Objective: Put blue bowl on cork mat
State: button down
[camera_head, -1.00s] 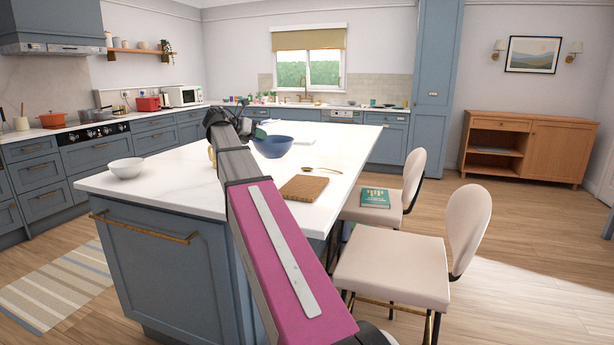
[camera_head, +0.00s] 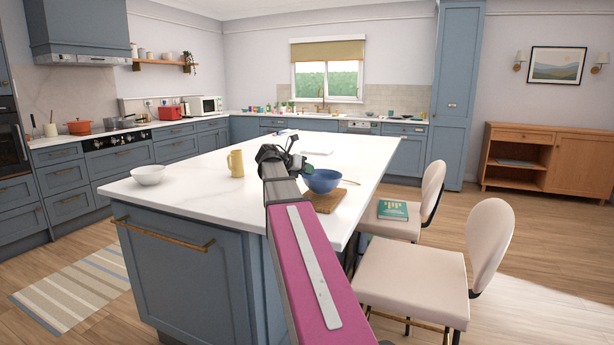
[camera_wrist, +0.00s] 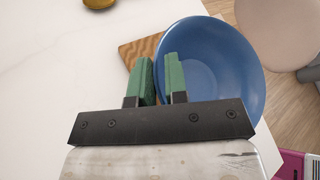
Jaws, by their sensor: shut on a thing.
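The blue bowl (camera_head: 323,182) is upright over the cork mat (camera_head: 327,204) on the white island top. In the wrist view the blue bowl (camera_wrist: 222,65) covers much of the cork mat (camera_wrist: 137,50), whose left part shows beside it. My gripper (camera_wrist: 161,78) is shut on the bowl's near-left rim, with one green finger on each side. In the head view my gripper (camera_head: 302,167) is at the left of the bowl. I cannot tell whether the bowl's base touches the mat.
A spoon handle (camera_head: 350,182) shows just behind the blue bowl. Stools (camera_head: 415,275) line the right side, one with a green book (camera_head: 392,210).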

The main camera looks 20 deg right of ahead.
jog(key=shift+f, duration=0.8)
jog(key=c, duration=1.1)
grip_release()
jog(key=shift+f, duration=0.15)
jog(key=shift+c, duration=0.2)
jog(key=v, duration=1.2)
